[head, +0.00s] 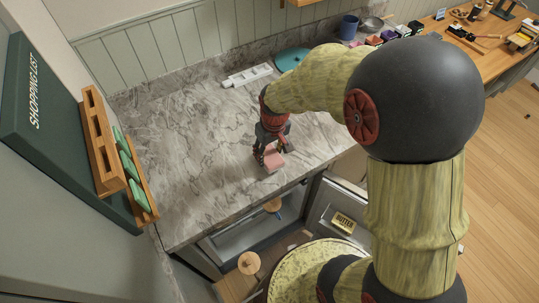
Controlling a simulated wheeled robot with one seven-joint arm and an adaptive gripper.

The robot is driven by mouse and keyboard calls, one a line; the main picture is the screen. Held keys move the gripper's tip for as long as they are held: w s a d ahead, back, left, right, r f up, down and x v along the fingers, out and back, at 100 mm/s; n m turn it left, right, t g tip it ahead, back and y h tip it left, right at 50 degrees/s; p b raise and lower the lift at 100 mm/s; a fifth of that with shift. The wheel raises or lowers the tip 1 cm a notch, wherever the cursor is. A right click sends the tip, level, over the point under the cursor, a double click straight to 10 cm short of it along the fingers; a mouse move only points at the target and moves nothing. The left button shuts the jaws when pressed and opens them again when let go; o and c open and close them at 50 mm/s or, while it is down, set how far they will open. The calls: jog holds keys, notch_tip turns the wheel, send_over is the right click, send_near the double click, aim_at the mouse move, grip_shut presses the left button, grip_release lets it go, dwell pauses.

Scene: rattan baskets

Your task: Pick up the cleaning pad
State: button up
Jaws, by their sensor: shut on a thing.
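The cleaning pad (273,162) looks like a small pink block in the head view. It is near the front edge of the marble counter. My gripper (268,155) points down over it and is shut on it, with the fingers at its sides. I cannot tell whether the pad touches the counter or is just above it. My arm reaches in from the right and hides part of the counter behind it.
The marble counter (195,165) is clear around the pad. A white tray-like item (247,76) and a teal lid (291,58) lie at the back. Below the front edge are an open drawer (245,245) and a butter box (343,222). A wooden rack (103,140) hangs at left.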

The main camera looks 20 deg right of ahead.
jog(key=s+r+p, duration=0.2)
jog(key=s+r, duration=0.8)
jog(key=s, duration=0.4)
jog(key=shift+r, duration=0.1)
jog(key=shift+o, duration=1.4)
jog(key=c, duration=0.4)
